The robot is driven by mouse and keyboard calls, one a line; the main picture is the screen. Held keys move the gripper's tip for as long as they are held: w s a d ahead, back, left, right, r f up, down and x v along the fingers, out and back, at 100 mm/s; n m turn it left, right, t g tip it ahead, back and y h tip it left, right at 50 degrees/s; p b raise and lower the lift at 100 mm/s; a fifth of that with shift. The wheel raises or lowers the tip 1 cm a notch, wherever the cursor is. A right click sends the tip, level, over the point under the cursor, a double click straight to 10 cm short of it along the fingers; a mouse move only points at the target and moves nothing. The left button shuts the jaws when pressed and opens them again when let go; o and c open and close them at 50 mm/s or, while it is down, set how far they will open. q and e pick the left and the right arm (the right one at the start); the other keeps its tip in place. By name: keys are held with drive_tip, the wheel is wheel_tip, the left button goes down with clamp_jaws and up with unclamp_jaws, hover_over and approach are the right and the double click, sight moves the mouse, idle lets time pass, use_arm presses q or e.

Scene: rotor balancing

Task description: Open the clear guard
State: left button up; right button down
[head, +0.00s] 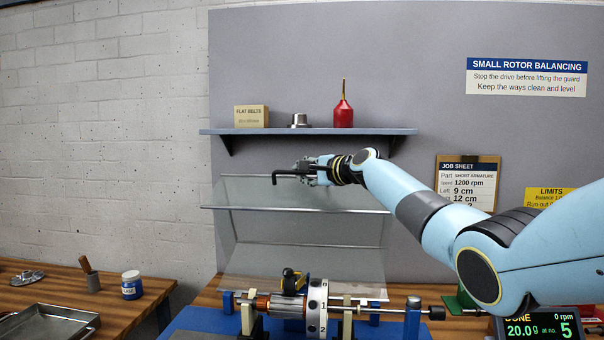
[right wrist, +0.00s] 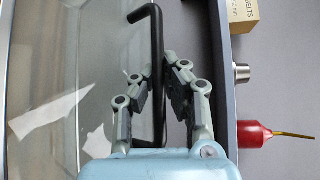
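The clear guard (head: 255,197) stands raised above and behind the rotor, its front panel tilted up below the shelf. Its black bar handle (head: 282,173) runs along the upper edge, with one bent end sticking out to the left. My right gripper (head: 308,171) is at this handle. In the right wrist view, the fingers of the right gripper (right wrist: 158,62) lie close on both sides of the handle (right wrist: 157,40) and appear shut on it. The rotor (head: 318,305) sits uncovered on its supports below. My left gripper is out of view.
The shelf (head: 400,131) is just above the gripper, holding a belt box (head: 251,116), a metal part (head: 299,120) and a red bottle (head: 343,112). A display (head: 540,328) stands at lower right. A metal tray (head: 48,324) and blue jar (head: 131,285) are on the left bench.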

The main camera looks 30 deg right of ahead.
drive_tip(key=shift+f, duration=0.25)
drive_tip(key=c, duration=1.4)
unclamp_jaws()
drive_tip(key=shift+r, duration=0.1)
drive_tip(key=shift+s, duration=0.1)
drive_tip(key=v, duration=1)
drive_tip(key=shift+s+d, duration=0.1)
drive_tip(key=shift+s, duration=0.2)
drive_tip(key=shift+s+r, duration=0.15)
drive_tip(key=shift+s, duration=0.45)
